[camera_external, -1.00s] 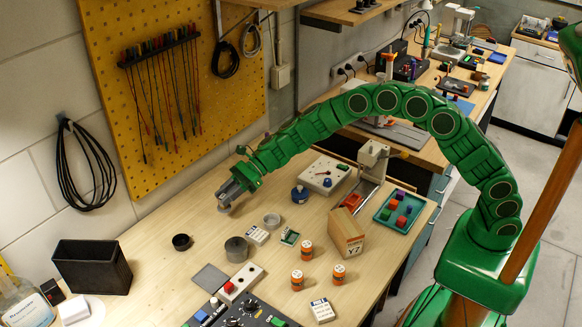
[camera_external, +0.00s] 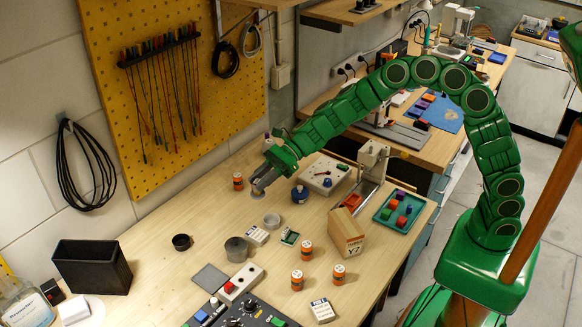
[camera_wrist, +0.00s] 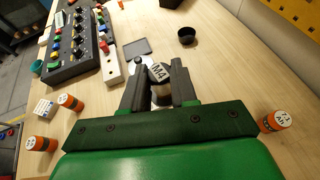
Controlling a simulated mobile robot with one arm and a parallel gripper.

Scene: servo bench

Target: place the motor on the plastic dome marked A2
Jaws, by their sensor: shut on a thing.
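My gripper (camera_external: 257,189) is shut on a grey metallic cylinder, apparently the motor (camera_wrist: 159,75), held above the wooden bench. In the wrist view, the motor sits between the dark fingers and its pale face seems to read M4. One (camera_external: 238,181) stands just behind and left of my gripper in the external view. Three others stand nearer the front (camera_external: 307,250), (camera_external: 297,280), (camera_external: 339,274). In the wrist view one orange cylinder (camera_wrist: 275,121) is at the right; I cannot read the labels surely.
A blue pot (camera_external: 299,194) and a white box (camera_external: 324,174) are right of my gripper.

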